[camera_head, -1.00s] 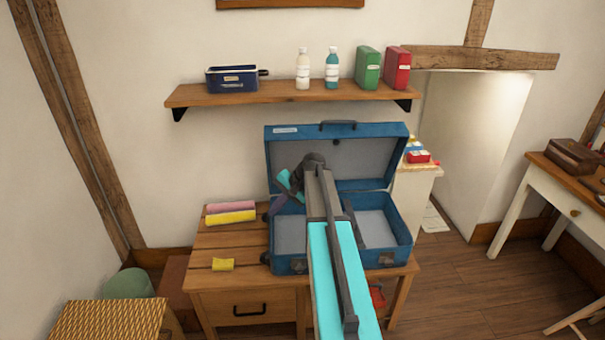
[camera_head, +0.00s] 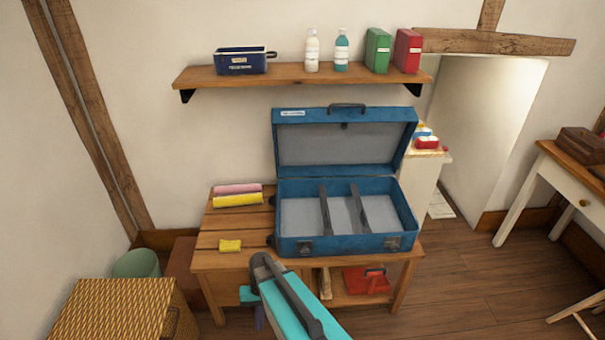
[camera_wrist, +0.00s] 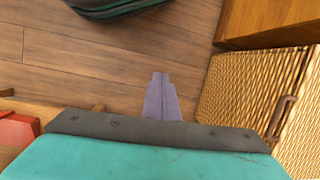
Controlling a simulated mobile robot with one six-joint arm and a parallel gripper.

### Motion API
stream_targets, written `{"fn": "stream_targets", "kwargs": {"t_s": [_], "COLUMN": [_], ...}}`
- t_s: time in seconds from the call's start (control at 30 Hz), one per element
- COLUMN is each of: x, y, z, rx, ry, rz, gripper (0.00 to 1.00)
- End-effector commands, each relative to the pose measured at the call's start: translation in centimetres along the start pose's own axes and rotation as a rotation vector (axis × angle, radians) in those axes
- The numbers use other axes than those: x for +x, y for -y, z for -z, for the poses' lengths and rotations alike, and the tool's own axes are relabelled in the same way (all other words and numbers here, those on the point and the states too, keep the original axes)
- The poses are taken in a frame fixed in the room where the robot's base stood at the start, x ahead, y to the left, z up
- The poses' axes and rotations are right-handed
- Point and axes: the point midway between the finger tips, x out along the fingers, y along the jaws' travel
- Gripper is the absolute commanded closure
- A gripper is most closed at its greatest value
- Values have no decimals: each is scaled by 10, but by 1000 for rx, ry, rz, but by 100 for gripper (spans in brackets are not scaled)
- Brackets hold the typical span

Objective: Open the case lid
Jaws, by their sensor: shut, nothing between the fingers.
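The blue case (camera_head: 340,243) stands on the wooden table. Its lid (camera_head: 345,118) is open and stands upright at the back, with the handle on top and the grey lining showing. The case's inside is empty apart from two dark dividers. My gripper (camera_head: 259,318) is low in front of the table, below and apart from the case. In the wrist view its purple fingers (camera_wrist: 161,98) are together with nothing between them, pointing over the floor.
The table (camera_head: 225,262) also holds pink and yellow rolls (camera_head: 237,195) and a yellow piece (camera_head: 230,245). A red toolbox (camera_head: 367,280) sits on its lower shelf. A wicker basket (camera_head: 110,310) and green bin (camera_head: 136,264) stand at left. A wall shelf (camera_head: 300,77) hangs above the lid.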

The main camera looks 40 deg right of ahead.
Motion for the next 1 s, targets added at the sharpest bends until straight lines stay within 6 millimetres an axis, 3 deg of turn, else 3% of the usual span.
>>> {"fn": "stream_targets", "kwargs": {"t_s": [0.03, 0.2, 0.5, 0.7, 1.0], "x": [14, 54, 106, 119, 122], "y": [-3, -14, -44, -57, -60], "z": [-19, -68, -149, -175, -179], "rx": [-29, -128, -301, -365, -378], "ry": [22, 82, 185, 220, 227], "rz": [-25, -105, -234, -280, -288], "gripper": [100, 100, 100, 100, 100]}}
